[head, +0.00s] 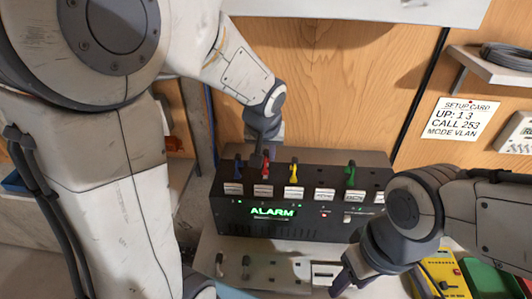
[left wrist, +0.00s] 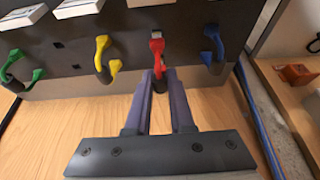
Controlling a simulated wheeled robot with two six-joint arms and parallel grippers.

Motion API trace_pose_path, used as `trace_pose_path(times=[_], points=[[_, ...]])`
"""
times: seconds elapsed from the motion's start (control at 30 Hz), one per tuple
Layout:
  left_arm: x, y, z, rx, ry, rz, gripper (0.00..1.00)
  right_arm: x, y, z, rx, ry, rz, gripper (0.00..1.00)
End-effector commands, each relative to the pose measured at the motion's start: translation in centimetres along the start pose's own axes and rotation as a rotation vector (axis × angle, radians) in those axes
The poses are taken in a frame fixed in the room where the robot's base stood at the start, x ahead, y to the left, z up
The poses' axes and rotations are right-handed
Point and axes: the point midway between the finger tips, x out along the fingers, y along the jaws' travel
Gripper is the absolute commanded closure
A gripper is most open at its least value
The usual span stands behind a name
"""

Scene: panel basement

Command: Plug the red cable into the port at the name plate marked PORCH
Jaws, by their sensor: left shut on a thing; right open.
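The red cable (head: 265,166) stands at the top of a black panel box (head: 300,222), between the blue cable (head: 239,167) and the yellow cable (head: 294,172). My left gripper (head: 265,142) is shut on it from behind. In the left wrist view the fingertips (left wrist: 160,80) close around the lower part of the red cable (left wrist: 157,46); its plug end is at the panel, and I cannot tell whether it is seated. White name plates (head: 325,194) line the box; their lettering is too small to read, so I cannot pick out PORCH. My right gripper (head: 345,278) is open and empty before the box.
The green cable (head: 350,172) stands at the right of the row. The box shows a lit ALARM display (head: 272,212). A setup card (head: 464,117) hangs on the wood wall. A yellow device (head: 440,275) and a green tray (head: 492,278) lie at lower right.

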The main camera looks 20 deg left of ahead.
Motion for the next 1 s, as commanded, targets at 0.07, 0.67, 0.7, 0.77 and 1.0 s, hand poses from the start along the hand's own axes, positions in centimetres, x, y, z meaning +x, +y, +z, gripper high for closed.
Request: trace_pose_path(times=[0.07, 0.67, 0.7, 0.77, 1.0], points=[[0.07, 0.0, 0.01, 0.0, 0.001, 0.0, 1.0, 0.12, 0.01, 0.01, 0.0, 0.0, 0.0, 0.5], [0.18, 0.0, 0.07, 0.0, 0.0, 0.0, 1.0, 0.26, 0.02, 0.01, 0.0, 0.0, 0.0, 0.5], [0.23, 0.0, 0.09, 0.0, 0.0, 0.0, 1.0, 0.32, 0.02, 0.02, 0.0, 0.0, 0.0, 0.5], [0.31, 0.0, 0.13, 0.0, 0.0, 0.0, 1.0, 0.42, 0.03, 0.02, 0.0, 0.0, 0.0, 0.5], [0.58, 0.0, 0.25, 0.0, 0.0, 0.0, 1.0, 0.78, 0.06, 0.04, 0.0, 0.0, 0.0, 0.5]])
